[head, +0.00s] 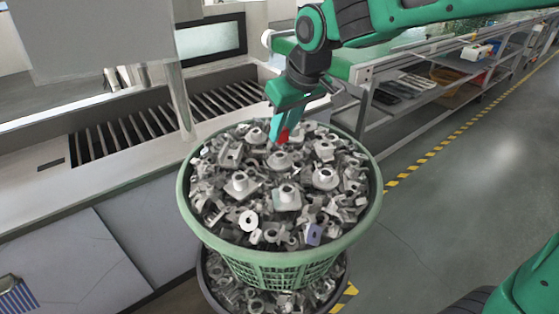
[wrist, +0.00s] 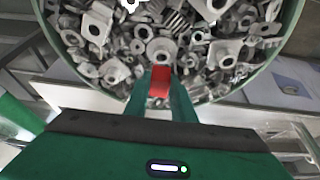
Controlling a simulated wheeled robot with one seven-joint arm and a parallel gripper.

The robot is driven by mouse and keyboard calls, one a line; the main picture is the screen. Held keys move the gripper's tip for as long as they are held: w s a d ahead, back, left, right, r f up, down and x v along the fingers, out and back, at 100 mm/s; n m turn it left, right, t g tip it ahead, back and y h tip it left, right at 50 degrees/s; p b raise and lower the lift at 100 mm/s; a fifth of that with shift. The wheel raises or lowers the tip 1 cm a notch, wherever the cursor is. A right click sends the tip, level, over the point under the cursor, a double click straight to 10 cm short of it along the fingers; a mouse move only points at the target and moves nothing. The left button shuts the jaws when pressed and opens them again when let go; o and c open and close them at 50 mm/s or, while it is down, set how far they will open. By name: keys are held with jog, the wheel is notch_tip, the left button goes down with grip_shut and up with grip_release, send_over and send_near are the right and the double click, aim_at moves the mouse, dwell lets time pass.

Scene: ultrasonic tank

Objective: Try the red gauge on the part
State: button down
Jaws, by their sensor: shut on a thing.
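My gripper (head: 280,133) is shut on the red gauge (head: 284,135), whose red end shows at the fingertips. In the wrist view the red gauge (wrist: 160,81) sits between my two green fingers. Below and in front of it is a grey metal part with a round boss and a hole (head: 280,160), lying among the heap in the green basket (head: 377,200). This part also shows in the wrist view (wrist: 161,50), just beyond the gauge's tip. I cannot tell whether the gauge touches the part.
The basket is heaped with loose grey metal parts and stands on a dark lower basket (head: 342,283), also holding parts. A slatted tank opening (head: 120,130) is behind left. A shelved bench (head: 420,75) is at the back right. Open floor (head: 450,200) lies to the right.

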jog(key=shift+r, duration=2)
